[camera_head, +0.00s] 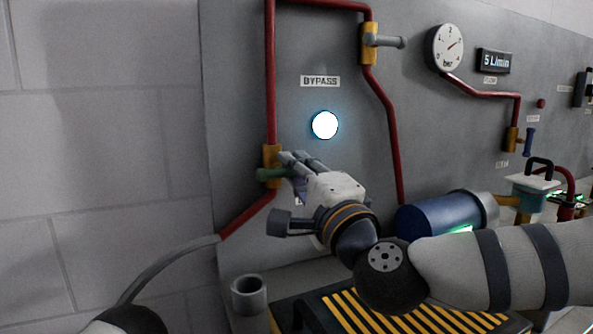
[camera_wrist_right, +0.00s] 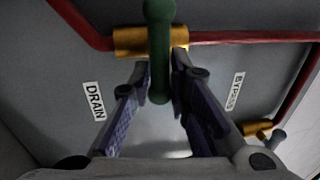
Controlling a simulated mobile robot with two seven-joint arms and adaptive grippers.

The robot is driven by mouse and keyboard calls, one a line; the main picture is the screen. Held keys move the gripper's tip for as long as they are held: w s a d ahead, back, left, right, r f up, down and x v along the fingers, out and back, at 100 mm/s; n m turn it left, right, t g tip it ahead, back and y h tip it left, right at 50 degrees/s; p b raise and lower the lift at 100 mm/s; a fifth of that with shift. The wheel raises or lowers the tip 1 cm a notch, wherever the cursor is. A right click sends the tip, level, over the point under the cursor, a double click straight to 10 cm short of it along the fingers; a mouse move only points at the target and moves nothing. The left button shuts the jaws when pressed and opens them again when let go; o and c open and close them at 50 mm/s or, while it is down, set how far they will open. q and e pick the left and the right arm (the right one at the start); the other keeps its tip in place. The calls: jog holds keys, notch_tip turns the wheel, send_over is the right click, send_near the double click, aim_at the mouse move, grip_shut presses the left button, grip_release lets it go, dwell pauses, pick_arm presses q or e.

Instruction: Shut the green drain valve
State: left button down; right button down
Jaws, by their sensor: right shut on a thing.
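The green drain valve has a brass body (camera_head: 271,156) on the red pipe at the left of the grey panel, and a green handle (camera_head: 274,174). In the right wrist view, the green handle (camera_wrist_right: 160,45) lies crosswise to the pipe, over the brass body (camera_wrist_right: 140,40). My right gripper (camera_head: 295,172) is at the valve, reaching in from the right. In the right wrist view, its fingers (camera_wrist_right: 163,88) stand on both sides of the handle's end and are shut on it. The gripper hides part of the handle in the head view. My left gripper is not in view.
A white lit round lamp (camera_head: 324,125) sits above the gripper under the BYPASS label (camera_head: 320,81). The bypass valve (camera_head: 370,42) is higher up. A grey cup-like pipe end (camera_head: 249,294) and a yellow-striped grating (camera_head: 395,315) lie below.

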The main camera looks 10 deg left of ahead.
jog(key=shift+f, duration=0.15)
jog(key=c, duration=1.6)
grip_release()
jog(key=v, duration=1.2)
